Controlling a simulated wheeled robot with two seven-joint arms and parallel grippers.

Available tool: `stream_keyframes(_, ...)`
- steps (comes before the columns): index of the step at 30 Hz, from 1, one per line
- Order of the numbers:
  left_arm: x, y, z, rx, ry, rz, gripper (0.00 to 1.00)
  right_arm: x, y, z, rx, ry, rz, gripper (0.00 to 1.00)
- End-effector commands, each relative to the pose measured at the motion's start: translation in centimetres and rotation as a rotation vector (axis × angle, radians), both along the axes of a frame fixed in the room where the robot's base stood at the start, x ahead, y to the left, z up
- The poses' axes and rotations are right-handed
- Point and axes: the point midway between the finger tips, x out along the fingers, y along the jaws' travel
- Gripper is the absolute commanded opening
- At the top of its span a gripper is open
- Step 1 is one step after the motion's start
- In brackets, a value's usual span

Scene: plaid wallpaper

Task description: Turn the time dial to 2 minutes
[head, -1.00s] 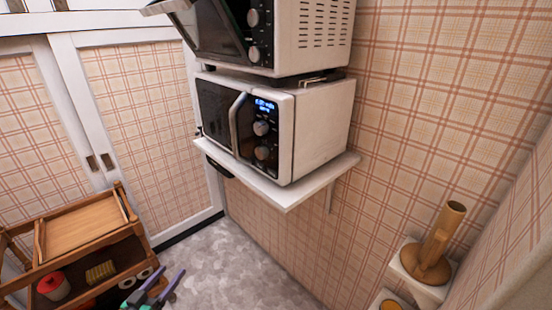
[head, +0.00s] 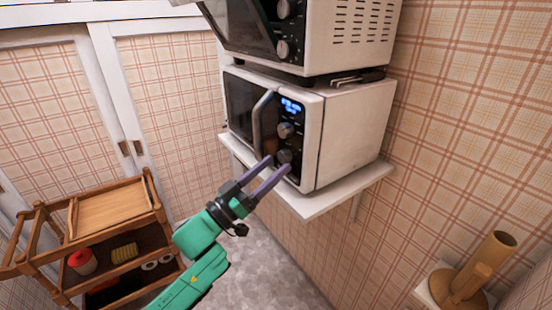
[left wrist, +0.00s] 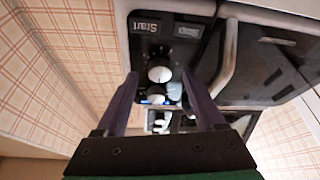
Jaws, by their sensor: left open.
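The white microwave (head: 345,140) on the wall shelf has a black control panel with a lit blue display (head: 291,106) and two round knobs, an upper knob (head: 285,130) and a lower knob (head: 285,156). I cannot read which one is the time dial. My left gripper (head: 278,163) is open, its purple fingers pointing at the panel near the lower knob. In the left wrist view the panel is upside down; the lower knob (left wrist: 159,74) appears between the fingertips, near the Start button (left wrist: 146,28). I cannot tell whether the fingers touch it. My right gripper is not in view.
The microwave's door handle (head: 258,120) stands out just left of the panel. A second oven (head: 350,30) with its door open sits above. The white shelf (head: 318,203) juts out below. A wooden cart (head: 110,208) stands at the left.

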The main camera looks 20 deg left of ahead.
Motion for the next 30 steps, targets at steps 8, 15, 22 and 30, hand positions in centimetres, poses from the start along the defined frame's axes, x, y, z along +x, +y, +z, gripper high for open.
stream_keyframes(8,1.18,-0.88,0.53,0.001,0.000,0.000,0.70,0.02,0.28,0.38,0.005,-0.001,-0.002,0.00)
stream_keyframes(15,1.15,-0.85,0.51,0.001,0.000,0.000,0.21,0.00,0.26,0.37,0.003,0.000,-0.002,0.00)
stream_keyframes(22,1.14,-0.84,0.50,0.003,-0.002,-0.001,0.00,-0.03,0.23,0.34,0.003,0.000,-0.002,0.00)
stream_keyframes(30,1.21,-0.75,0.42,0.050,-0.042,0.000,0.00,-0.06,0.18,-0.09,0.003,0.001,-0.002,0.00)
